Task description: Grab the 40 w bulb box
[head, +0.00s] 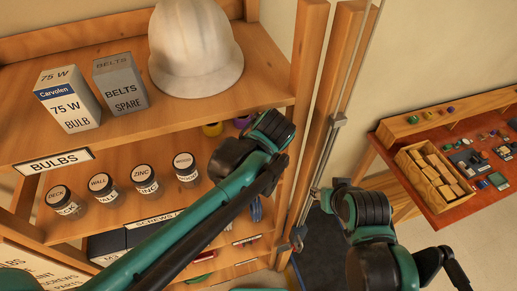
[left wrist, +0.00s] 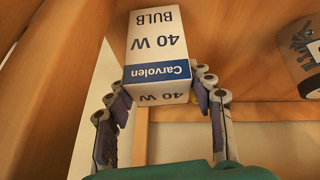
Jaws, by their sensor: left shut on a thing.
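The 40 W bulb box (left wrist: 156,45), white with a blue Carvolen band, shows upside down in the left wrist view. My left gripper (left wrist: 163,108) has a finger on each side of the box's near end and is shut on it. I cannot tell whether the box rests on the wood or is lifted off it. In the head view my left arm reaches across to the shelf unit, and its gripper and the 40 W box are hidden there.
A 75 W bulb box (head: 68,100), a belts box (head: 120,83) and a white helmet (head: 195,48) stand on the upper shelf. Several labelled jars (head: 102,187) stand on the shelf below. A wooden post (left wrist: 60,75) is close beside the 40 W box.

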